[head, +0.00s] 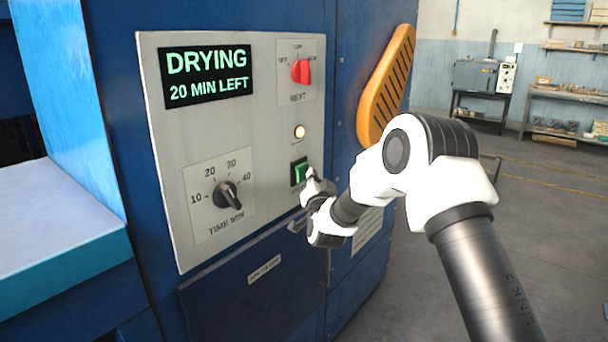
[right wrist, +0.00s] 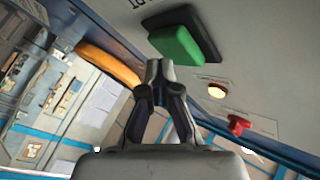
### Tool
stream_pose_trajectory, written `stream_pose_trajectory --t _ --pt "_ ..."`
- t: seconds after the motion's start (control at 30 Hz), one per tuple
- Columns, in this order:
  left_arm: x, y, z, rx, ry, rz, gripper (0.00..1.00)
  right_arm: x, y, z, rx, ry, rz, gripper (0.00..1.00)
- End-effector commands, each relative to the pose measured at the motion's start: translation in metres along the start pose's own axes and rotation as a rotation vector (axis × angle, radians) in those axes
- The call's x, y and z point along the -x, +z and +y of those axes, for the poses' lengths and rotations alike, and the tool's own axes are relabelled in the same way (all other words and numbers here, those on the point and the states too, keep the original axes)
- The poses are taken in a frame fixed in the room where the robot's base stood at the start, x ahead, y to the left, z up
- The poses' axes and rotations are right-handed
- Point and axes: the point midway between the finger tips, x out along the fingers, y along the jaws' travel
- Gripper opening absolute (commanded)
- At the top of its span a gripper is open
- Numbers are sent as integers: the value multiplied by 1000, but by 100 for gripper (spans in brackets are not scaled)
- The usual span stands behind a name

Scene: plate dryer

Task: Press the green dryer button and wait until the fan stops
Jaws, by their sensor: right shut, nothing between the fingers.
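The green dryer button (head: 301,172) sits in a black frame on the grey control panel (head: 262,128). It also shows large in the right wrist view (right wrist: 177,46). My right gripper (head: 312,180) is shut and empty, with its tips right beside the button's lower right. In the right wrist view the closed tips (right wrist: 160,70) show just below the button; I cannot tell whether they touch it. The display (head: 207,75) reads "DRYING 20 MIN LEFT". The lamp (head: 299,132) below the red knob glows amber. My left gripper is out of view. The fan itself is not visible.
A pale blue-edged surface (head: 60,230) is at left. Open floor lies right.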

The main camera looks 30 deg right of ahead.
Motion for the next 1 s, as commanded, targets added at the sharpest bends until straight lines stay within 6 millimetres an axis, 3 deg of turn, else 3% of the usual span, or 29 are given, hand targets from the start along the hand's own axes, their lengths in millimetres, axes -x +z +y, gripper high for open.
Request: stream_pose_trajectory --t 0.43,1.0 --pt "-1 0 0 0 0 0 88 5 -4 4 -1 0 1 0" --pt "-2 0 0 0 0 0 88 39 -29 28 -1 0 1 0"
